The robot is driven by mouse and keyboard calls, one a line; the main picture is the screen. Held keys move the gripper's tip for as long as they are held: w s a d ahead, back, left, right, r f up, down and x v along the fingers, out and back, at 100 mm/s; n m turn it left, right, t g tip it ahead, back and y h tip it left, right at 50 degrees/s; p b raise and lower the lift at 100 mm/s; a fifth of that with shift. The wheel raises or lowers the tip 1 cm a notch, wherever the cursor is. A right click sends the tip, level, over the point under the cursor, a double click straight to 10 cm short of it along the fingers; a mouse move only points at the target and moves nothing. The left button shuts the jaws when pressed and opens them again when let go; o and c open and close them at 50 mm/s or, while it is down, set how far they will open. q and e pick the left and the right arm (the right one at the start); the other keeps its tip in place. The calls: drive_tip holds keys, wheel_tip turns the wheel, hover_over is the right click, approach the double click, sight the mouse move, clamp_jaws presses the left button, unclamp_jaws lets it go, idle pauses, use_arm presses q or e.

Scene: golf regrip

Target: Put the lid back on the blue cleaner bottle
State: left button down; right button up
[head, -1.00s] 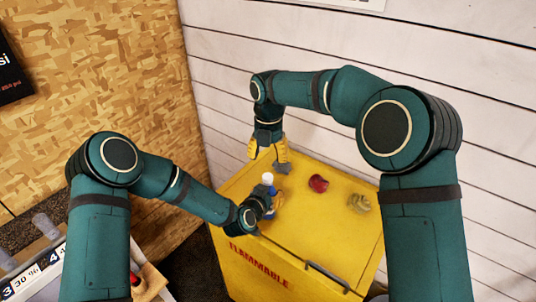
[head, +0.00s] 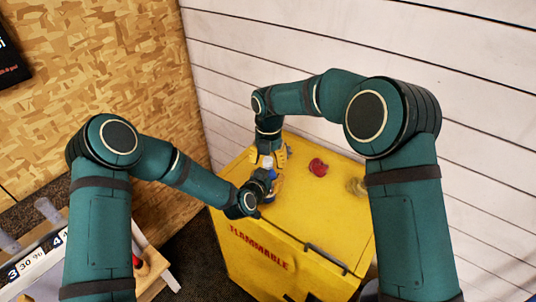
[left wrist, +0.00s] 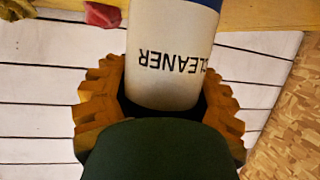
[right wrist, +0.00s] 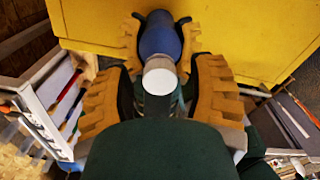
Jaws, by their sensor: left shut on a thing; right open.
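The cleaner bottle (left wrist: 172,62) has a white label reading CLEANER and a blue body (right wrist: 160,38). My left gripper (head: 263,182) is shut around it, one finger on each side, in the left wrist view. A smooth, round white top (right wrist: 160,78) sits at the bottle's end in the right wrist view; I cannot tell for sure that it is the lid. My right gripper (right wrist: 165,88) is open, its fingers on either side of this white top, apart from it. In the head view the bottle is mostly hidden by my grippers.
The bottle is above the yellow flammable cabinet (head: 300,225). A red object (head: 318,167) and a dull yellow object (head: 356,186) lie on its top to the right. The cabinet's front top is clear. A white plank wall (head: 360,50) stands behind.

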clamp_jaws()
drive_tip(key=m, duration=0.6)
drive_tip(key=shift+m, duration=0.3)
drive_tip(key=shift+c, duration=0.5)
unclamp_jaws()
